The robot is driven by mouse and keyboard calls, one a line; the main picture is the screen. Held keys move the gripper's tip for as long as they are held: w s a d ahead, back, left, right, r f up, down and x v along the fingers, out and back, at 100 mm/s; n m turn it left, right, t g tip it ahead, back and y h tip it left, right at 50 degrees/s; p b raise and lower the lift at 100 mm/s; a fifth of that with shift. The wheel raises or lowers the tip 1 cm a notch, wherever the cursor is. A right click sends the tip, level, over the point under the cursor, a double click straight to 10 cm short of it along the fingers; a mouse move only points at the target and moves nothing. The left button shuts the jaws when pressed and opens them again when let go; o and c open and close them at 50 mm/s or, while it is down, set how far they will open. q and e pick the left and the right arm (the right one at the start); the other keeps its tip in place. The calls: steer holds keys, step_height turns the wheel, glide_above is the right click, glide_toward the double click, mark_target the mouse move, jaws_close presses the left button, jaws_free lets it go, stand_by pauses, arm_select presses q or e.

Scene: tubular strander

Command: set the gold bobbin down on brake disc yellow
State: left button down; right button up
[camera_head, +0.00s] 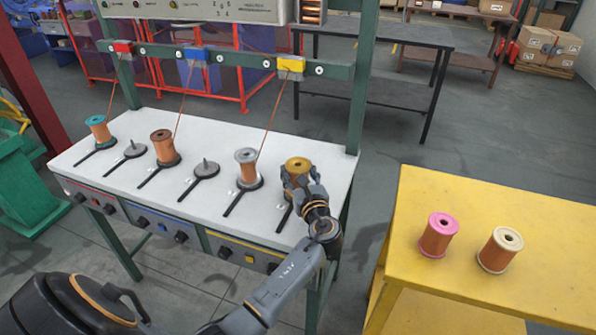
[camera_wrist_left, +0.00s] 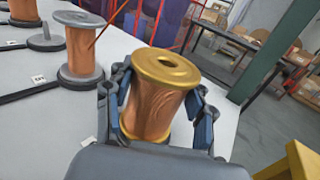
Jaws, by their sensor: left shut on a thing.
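The gold bobbin (camera_head: 298,164), copper-wound with gold flanges, is at the right end of the white bench (camera_head: 221,146). My left gripper (camera_head: 299,182) is shut on it, with fingers on both sides of its winding. In the left wrist view the gold bobbin (camera_wrist_left: 160,104) sits between the fingers of the left gripper (camera_wrist_left: 162,118), its top flange clear above them. A black lever (camera_head: 284,217) sticks out below the gripper in the head view. The disc there is hidden by gripper and bobbin, so I cannot tell whether the bobbin touches it. My right gripper is not in view.
A grey bobbin (camera_head: 247,168) stands close left of the gold one. Brown (camera_head: 163,147) and teal (camera_head: 100,131) bobbins stand farther left, with empty spindle discs (camera_head: 205,170) between. Pink (camera_head: 438,235) and cream (camera_head: 499,249) bobbins stand on the yellow table (camera_head: 440,188). A green post (camera_head: 362,80) rises behind.

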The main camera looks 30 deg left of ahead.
arm_select(q)
steer(key=shift+c, duration=2.2)
jaws_free()
steer(key=shift+r, duration=0.15)
steer(key=shift+o, duration=0.2)
steer(key=shift+f, duration=0.25)
steer(key=v, duration=1.2)
steer(key=shift+r, duration=0.2)
